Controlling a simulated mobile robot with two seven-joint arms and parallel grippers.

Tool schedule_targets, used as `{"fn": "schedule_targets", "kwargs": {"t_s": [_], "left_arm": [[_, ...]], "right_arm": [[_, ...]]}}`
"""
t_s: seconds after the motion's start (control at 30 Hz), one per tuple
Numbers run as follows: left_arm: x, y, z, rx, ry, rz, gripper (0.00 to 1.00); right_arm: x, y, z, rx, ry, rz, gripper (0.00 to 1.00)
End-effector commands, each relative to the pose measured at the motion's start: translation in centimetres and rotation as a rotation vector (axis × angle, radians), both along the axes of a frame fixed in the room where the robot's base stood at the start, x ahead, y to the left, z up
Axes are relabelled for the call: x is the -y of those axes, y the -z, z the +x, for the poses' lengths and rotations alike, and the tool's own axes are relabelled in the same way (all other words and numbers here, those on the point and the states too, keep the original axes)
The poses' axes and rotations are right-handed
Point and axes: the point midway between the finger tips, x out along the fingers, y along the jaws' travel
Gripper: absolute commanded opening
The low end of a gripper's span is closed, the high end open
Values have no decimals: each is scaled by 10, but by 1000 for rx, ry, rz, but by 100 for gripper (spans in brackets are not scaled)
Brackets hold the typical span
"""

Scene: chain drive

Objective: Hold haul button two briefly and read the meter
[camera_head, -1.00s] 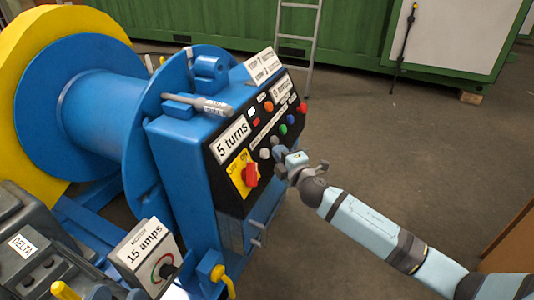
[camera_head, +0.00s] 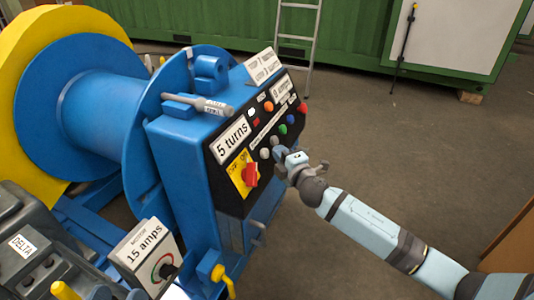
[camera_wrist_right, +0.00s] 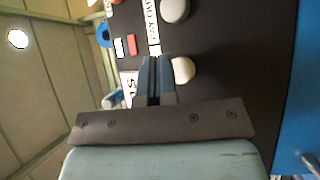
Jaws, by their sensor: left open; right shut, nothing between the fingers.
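The black control panel (camera_head: 250,130) is on the blue winch housing and carries several coloured buttons. My left gripper is not in view.
A "5 turns" display (camera_head: 233,138) and a red rotary switch (camera_head: 250,174) on a yellow plate are on the panel. A "15 amps" motor box (camera_head: 140,250) stands at lower left. The blue drum (camera_head: 95,105) is behind. Open floor (camera_head: 420,150) lies to the right.

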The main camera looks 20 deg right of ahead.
Motion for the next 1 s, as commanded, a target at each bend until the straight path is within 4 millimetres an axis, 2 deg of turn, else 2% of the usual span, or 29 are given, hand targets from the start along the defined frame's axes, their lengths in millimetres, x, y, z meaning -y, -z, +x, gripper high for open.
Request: {"fn": "schedule_targets", "kwargs": {"t_s": [1.0], "left_arm": [[0, 2, 0, 0, 0, 1, 62]], "right_arm": [[-6, 4, 7, 0, 0, 0, 0]]}}
